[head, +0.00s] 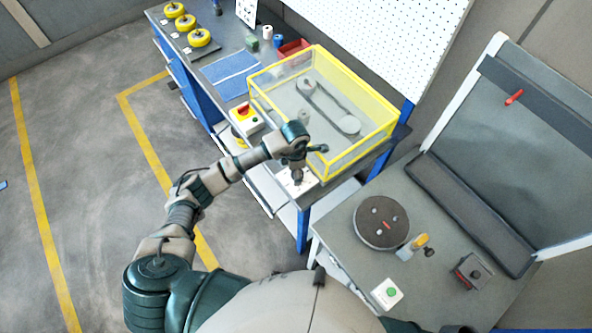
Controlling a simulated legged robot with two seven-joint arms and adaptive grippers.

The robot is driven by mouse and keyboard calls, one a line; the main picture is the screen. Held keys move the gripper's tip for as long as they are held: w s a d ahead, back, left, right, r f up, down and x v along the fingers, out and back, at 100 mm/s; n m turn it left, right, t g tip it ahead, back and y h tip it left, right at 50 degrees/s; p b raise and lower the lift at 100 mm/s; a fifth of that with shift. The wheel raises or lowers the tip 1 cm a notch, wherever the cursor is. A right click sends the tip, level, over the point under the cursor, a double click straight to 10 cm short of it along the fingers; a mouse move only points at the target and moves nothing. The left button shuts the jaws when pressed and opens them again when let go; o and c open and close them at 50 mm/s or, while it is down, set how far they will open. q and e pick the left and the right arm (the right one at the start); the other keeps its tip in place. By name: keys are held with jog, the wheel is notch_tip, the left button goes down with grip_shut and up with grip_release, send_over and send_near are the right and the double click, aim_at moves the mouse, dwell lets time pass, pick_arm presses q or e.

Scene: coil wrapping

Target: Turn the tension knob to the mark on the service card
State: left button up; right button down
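My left arm reaches up from the lower left, and my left gripper (298,179) points down at the front corner of the blue bench. It is over a small white plate (309,184) in front of the yellow-framed guard. The gripper covers the plate's middle, so a knob there cannot be made out. Whether its fingers are open or shut, or touching anything, is too small to tell. A white printed card (247,11) stands at the back of the bench; its marks are unreadable. My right gripper is not in view.
The clear guard (383,138) with a belt and pulleys inside stands beside the gripper. The grey table (340,231) at right holds a dark turntable (381,221) and a green-button box (387,293).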

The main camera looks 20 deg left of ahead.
pick_arm(q)
jog(key=shift+c, duration=0.7)
jog(key=c, duration=0.4)
jog(key=shift+d, duration=0.15)
jog(key=c, duration=0.4)
jog(key=shift+s+d+r, duration=0.1)
jog(key=shift+d, duration=0.05)
jog(key=shift+c, duration=1)
jog(key=shift+d, duration=0.1)
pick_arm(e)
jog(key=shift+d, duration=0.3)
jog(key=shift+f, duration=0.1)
